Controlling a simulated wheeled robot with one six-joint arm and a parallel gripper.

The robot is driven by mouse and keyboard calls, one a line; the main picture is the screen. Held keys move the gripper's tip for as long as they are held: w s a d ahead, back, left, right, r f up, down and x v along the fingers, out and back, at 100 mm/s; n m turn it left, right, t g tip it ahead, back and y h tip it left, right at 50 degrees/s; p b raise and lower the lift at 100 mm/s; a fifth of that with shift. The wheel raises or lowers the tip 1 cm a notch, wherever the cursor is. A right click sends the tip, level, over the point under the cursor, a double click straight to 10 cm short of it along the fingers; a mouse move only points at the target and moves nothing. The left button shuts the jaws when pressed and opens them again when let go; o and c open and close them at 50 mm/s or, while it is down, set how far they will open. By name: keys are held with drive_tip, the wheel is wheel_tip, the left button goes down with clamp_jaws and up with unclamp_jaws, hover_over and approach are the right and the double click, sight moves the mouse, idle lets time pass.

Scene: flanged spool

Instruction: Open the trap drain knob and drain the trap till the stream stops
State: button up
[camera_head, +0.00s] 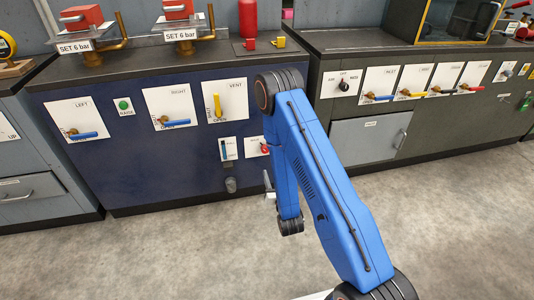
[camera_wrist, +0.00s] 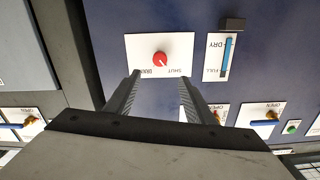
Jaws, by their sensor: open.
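The red drain knob (camera_wrist: 160,58) sits on a white plate (camera_wrist: 137,45) whose lettering appears upside down in the wrist view, with SHUT at right and a partly hidden word at left. The direction it is turned is too small to tell. In the head view the knob (camera_head: 264,149) shows just left of my arm. Beside it is a level gauge (camera_wrist: 227,57) marked DRY and FULL, with a long blue strip. My gripper (camera_wrist: 159,77) is open and empty, fingers pointing toward the knob from a short distance, apart from it.
A small dark cup-like fitting (camera_head: 231,185) is low on the blue panel below the gauge. A yellow VENT handle (camera_head: 217,105) and blue LEFT (camera_head: 83,136) and RIGHT (camera_head: 174,122) handles stick out above. The concrete floor (camera_head: 180,240) in front is clear.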

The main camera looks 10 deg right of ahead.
sight(265, 152)
drive_tip(key=w, duration=1.7)
drive_tip(key=shift+f, duration=0.1)
drive_tip(key=shift+c, duration=0.3)
drive_tip(key=c, duration=1)
